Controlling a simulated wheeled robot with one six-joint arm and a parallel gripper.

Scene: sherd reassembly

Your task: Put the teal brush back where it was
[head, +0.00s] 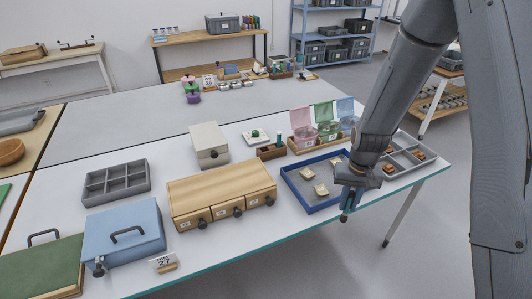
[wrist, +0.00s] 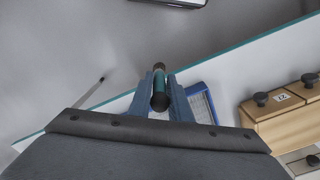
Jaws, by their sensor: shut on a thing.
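My gripper (head: 346,204) is over the front right edge of the white table (head: 220,255), just in front of a blue-rimmed tray. In the wrist view my gripper (wrist: 160,98) is shut on the teal brush (wrist: 158,87). The brush shows a teal middle with dark ends between the two blue-grey fingers. It is seen nearly end-on, so its full length is hidden. In the head view the brush is too small to make out clearly. A small wooden holder (head: 268,153) with a green-teal upright item stands behind the wooden drawers.
The blue-rimmed tray (head: 296,193) holds pale sherds. A grey divided tray (head: 408,146) with orange pieces lies to its right. Pink, green and clear blue bins (head: 323,121) stand behind. Wooden drawers (head: 222,188), a blue case (head: 123,236) and a grey compartment tray (head: 117,181) fill the left.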

